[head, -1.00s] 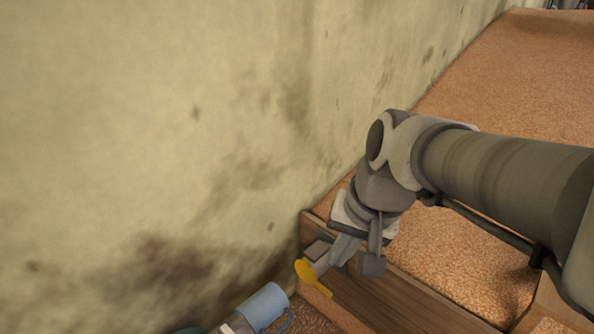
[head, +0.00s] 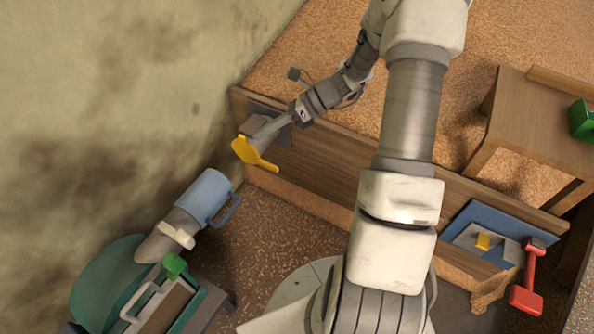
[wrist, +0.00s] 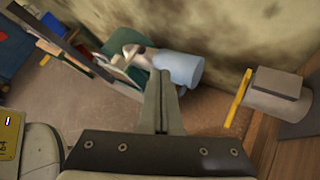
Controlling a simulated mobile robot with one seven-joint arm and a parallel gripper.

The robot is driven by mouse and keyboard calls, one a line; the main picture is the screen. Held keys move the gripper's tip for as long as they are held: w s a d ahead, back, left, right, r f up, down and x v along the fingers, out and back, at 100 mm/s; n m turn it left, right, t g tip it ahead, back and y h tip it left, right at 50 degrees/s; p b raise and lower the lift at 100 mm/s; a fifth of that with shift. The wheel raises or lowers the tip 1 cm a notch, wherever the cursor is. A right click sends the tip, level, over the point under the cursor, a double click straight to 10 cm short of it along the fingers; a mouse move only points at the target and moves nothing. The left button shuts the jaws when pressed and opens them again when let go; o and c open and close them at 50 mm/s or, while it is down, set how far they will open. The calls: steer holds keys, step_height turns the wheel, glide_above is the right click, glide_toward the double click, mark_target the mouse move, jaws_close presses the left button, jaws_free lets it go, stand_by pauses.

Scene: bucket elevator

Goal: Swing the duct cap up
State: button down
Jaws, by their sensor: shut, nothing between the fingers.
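The duct cap (head: 243,150) is a yellow disc with a narrow tab slanting down to the right, at the end of a short grey duct (head: 256,123) on the wooden bin wall. In the wrist view the cap (wrist: 238,97) shows edge-on at the right, in front of the grey duct (wrist: 272,98). My gripper (head: 260,137) is shut and empty beside the duct and cap. In the wrist view my gripper (wrist: 160,80) has its fingers together, with a gap between them and the cap. In the head view I cannot tell whether they touch.
A light-blue cylinder with a handle (head: 203,196) sits on a green machine (head: 105,275) at lower left, near the cap. The stained wall (head: 120,90) is close on the left. A wooden stand (head: 530,125) and a red lever (head: 527,285) are at right.

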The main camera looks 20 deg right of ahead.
steer(key=w+d+f+m+t+y+b, duration=0.1)
steer(key=w+d+f+m+t+b, duration=0.15)
steer(key=f+m, duration=0.4)
steer(key=w+d+f+m+t+y+b, duration=0.1)
steer(key=d+f+m+t+b, duration=0.2)
steer(key=f, duration=0.6)
steer(key=m+t+h+b, duration=0.3)
steer(key=m+t, duration=0.4)
steer(key=m, duration=0.5)
glide_toward(275, 168)
steer(key=w+d, duration=0.2)
steer(key=w, duration=0.1)
steer(key=shift+n+g, duration=0.25)
steer(key=shift+w+a+f+b, duration=0.15)
steer(key=shift+w+a+b, duration=0.1)
steer(key=shift+w+a, duration=0.9)
steer(key=shift+w+a+f+b, duration=0.1)
steer(key=shift+w+a+b, duration=0.15)
steer(key=shift+w+a, duration=0.9)
steer(key=shift+w+a+f+b, duration=0.2)
steer(key=shift+w+a, duration=0.65)
steer(key=shift+a, duration=0.6)
steer(key=s+a+r+p, duration=0.5)
steer(key=a+r+p, duration=0.2)
steer(key=p, duration=0.3)
steer(key=shift+r+p, duration=3.05)
steer(key=shift+r, duration=1.05)
steer(key=p+v, duration=0.1)
steer(key=v, duration=0.9)
steer(key=shift+s+a, duration=0.15)
